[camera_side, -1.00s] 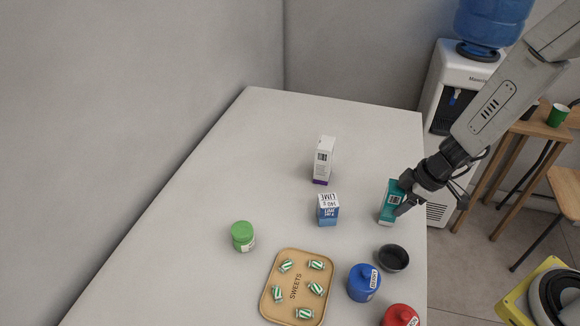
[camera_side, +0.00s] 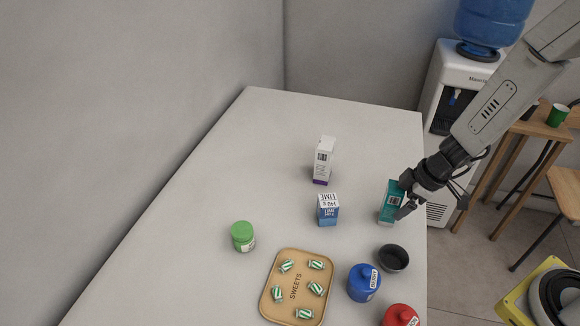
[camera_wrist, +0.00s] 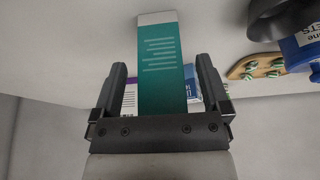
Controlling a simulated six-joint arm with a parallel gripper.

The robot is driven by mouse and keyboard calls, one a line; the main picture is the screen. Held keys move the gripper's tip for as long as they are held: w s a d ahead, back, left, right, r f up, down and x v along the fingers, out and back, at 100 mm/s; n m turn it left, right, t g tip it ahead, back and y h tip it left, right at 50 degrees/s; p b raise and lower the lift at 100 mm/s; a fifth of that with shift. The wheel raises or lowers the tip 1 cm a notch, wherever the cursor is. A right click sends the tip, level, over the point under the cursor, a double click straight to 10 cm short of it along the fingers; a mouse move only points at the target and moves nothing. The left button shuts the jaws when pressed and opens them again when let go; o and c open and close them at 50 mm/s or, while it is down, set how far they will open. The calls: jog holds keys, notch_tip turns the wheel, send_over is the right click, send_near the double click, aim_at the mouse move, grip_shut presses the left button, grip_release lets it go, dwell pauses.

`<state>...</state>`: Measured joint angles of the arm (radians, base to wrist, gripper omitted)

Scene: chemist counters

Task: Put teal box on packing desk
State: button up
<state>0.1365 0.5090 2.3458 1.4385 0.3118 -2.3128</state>
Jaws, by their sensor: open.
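The teal box (camera_side: 389,203) stands upright near the right edge of the white counter (camera_side: 280,130) in the side view. My gripper (camera_side: 408,203) is at its right side. In the wrist view the teal box (camera_wrist: 162,70) shows its teal face with white text lines and a pale end. There it lies between the two open fingers of my gripper (camera_wrist: 161,85), with a gap visible on each side. In the side view part of the box is hidden behind the gripper. I cannot tell which surface is the packing desk.
Left of the teal box stand a blue-and-white box (camera_side: 328,210) and a white-and-purple box (camera_side: 323,161). A black bowl (camera_side: 393,258), blue jar (camera_side: 363,283), red jar (camera_side: 400,316), sweets tray (camera_side: 266,300) and green jar (camera_side: 242,237) are nearer the camera. The counter's far left is clear.

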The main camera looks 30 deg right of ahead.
jog(key=v, duration=1.2)
dwell(0.5)
jog(key=shift+a, duration=0.1)
dwell(0.5)
jog(key=shift+s+a+f+m+g+h, duration=0.1)
jog(key=shift+s+a+f+m+h, duration=0.3)
jog(key=shift+m, duration=1.1)
jog(key=shift+s+a+f+m+g+h, duration=0.15)
jog(key=shift+s+a+m+h, duration=0.4)
jog(key=shift+m, duration=0.95)
jog(key=shift+s+a+f+m+g+h, duration=0.1)
jog(key=shift+s+a+f+m+h, duration=0.2)
jog(key=shift+s+m+h, duration=0.8)
jog(key=shift+w+m+y, duration=0.35)
jog(key=shift+m+y, duration=0.05)
jog(key=shift+y, duration=0.05)
